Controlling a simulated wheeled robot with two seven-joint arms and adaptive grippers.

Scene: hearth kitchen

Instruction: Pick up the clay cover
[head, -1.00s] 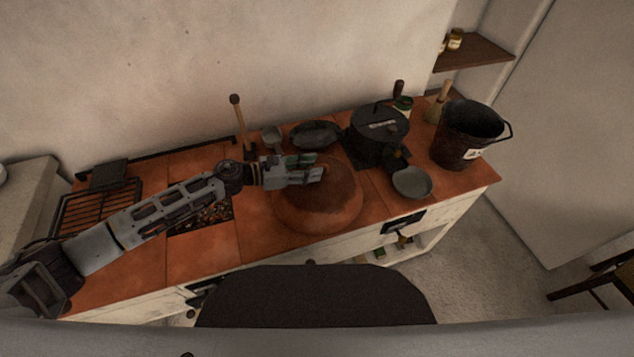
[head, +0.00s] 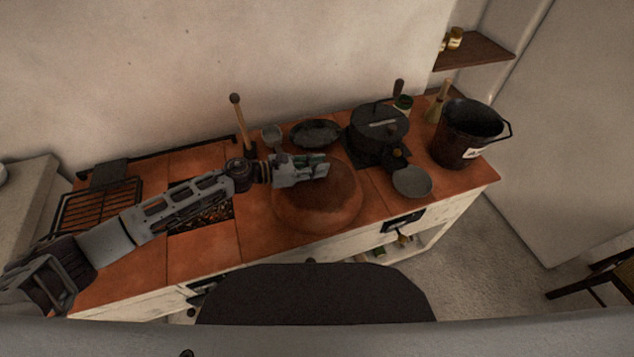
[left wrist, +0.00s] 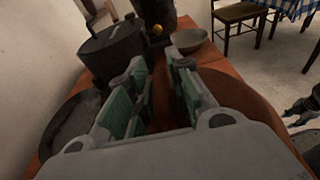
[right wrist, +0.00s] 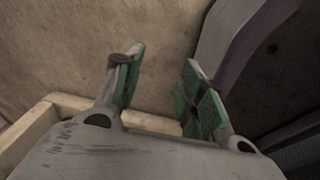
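The clay cover (head: 318,208) is a rounded reddish-brown dome with a darker top. It sits on the tiled counter (head: 205,252), near the front edge. My left gripper (head: 322,167) reaches in from the left and is over the top of the cover. In the left wrist view its fingers (left wrist: 155,85) are apart, with the cover (left wrist: 240,98) below and to the right. I see nothing clearly held between them, and contact with the cover cannot be made out. My right gripper (right wrist: 158,85) is open and empty, out of the head view, before a pale surface.
A lidded black pot (head: 378,135), a dark pan (head: 315,133) and a grey bowl (head: 412,182) stand behind and right of the cover. A dark bucket (head: 462,140) is at the right end. A fire opening (head: 205,218) and a grate (head: 98,206) lie left.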

